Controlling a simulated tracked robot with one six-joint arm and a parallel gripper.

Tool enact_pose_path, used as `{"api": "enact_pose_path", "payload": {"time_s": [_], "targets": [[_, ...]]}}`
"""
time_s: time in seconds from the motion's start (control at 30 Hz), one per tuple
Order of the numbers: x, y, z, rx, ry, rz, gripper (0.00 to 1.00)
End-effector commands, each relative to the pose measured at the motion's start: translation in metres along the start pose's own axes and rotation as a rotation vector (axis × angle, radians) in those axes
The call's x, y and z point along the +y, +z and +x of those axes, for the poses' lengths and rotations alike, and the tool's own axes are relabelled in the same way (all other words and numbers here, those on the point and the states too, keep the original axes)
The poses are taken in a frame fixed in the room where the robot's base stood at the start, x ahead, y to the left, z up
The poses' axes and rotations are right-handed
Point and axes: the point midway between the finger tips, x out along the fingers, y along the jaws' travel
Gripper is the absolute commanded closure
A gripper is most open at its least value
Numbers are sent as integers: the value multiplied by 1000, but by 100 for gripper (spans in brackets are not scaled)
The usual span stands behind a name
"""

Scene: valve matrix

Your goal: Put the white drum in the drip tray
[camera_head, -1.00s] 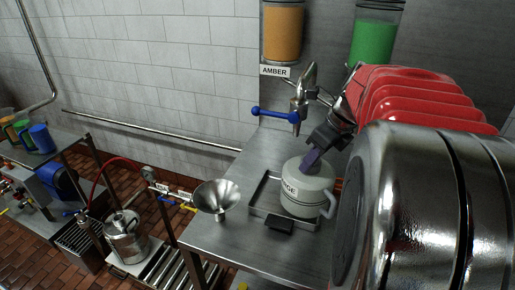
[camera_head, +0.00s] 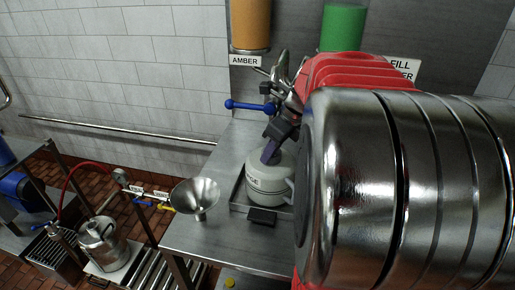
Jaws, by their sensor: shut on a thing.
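The white drum (camera_head: 267,187) is a pale, rounded vessel with a side handle and a dark-lettered label. It stands in or directly over the drip tray (camera_head: 237,196), a shallow metal tray on the steel bench; I cannot tell whether its base touches the tray floor. My gripper (camera_head: 271,152) comes down from above, with its purple fingers shut on the top of the drum. The drum looks upright. My arm hides its right side and the right part of the tray.
A steel funnel (camera_head: 195,196) stands at the bench's left edge. A tap with a blue lever (camera_head: 249,105) is just behind the drum, under the amber cylinder (camera_head: 250,24). A green cylinder (camera_head: 343,27) hangs to the right. A metal canister (camera_head: 103,243) stands lower left.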

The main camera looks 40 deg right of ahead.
Motion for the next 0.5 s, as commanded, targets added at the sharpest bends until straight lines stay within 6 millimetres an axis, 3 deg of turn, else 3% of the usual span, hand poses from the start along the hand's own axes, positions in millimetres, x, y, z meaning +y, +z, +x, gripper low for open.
{"api": "enact_pose_path", "payload": {"time_s": [0.37,0.4,0.5], "targets": [[1,-1,6,-1,-1,-4,100],[1,-2,7,0,0,-4,88],[1,-2,7,0,0,-4,81]]}}
